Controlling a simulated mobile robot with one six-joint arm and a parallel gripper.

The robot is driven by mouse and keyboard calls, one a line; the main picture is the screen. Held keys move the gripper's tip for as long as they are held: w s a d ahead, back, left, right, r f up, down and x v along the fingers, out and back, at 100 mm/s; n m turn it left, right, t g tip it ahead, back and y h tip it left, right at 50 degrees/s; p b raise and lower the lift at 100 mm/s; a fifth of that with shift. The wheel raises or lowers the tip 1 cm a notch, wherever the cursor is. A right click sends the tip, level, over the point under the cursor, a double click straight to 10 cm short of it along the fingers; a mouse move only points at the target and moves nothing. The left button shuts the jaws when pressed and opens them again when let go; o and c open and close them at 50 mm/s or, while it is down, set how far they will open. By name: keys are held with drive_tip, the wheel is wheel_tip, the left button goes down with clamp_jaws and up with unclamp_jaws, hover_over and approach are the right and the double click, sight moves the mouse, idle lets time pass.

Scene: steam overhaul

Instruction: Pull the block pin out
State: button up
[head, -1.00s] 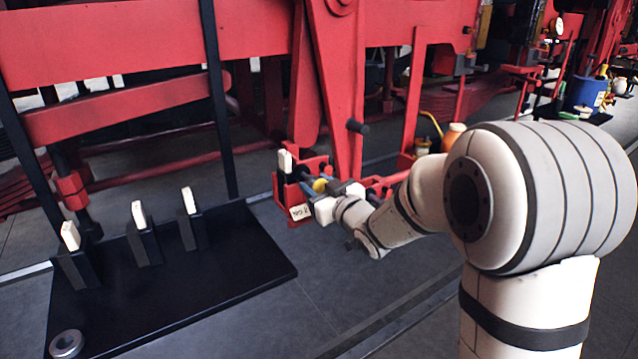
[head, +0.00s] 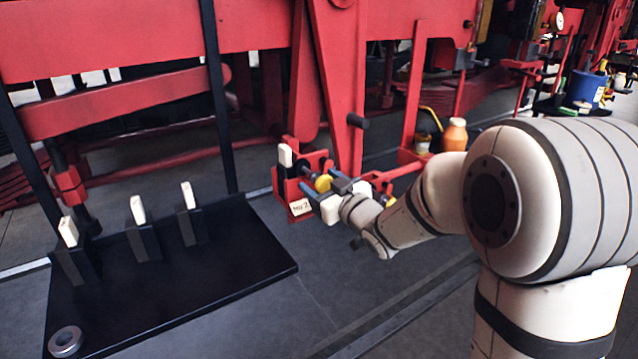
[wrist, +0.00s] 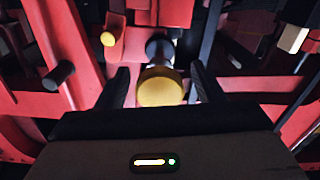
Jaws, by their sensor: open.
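The block pin, with a round yellow head (wrist: 160,87), stands in a red bracket on the locomotive. In the wrist view its head lies between the two dark fingers of my gripper (wrist: 160,82), with a gap on both sides. The head view shows the yellow pin head (head: 323,183) beside the open fingers of my gripper (head: 326,187). A dark, round-ended part lies behind the head. How deep the pin sits is hidden.
A tag (head: 300,207) hangs on the red bracket and a white-topped block (head: 285,156) stands at its left. A black board (head: 180,295) carries several upright white-tipped pieces. An orange bottle (head: 455,135) stands behind my arm.

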drive_tip(key=v, duration=0.7)
drive_tip(key=shift+s+d+b, duration=0.2)
drive_tip(key=shift+s+b, duration=0.05)
drive_tip(key=shift+b, duration=0.05)
drive_tip(key=s+d+f+m+g+h+p, duration=0.1)
drive_tip(key=s+d+m+g+h+p, duration=0.35)
drive_tip(key=d+h, duration=0.7)
drive_tip(key=s+d+m+g+p, duration=0.1)
drive_tip(key=s+d+m+g, duration=0.1)
drive_tip(key=s, duration=0.8)
drive_tip(key=s+d+f+m+g, duration=0.1)
drive_tip(key=s+g, duration=0.4)
drive_tip(key=s, duration=0.5)
drive_tip(key=shift+d+f+m+p, duration=0.25)
drive_tip(key=shift+d+m+p, duration=0.1)
drive_tip(key=shift+d+m, duration=0.55)
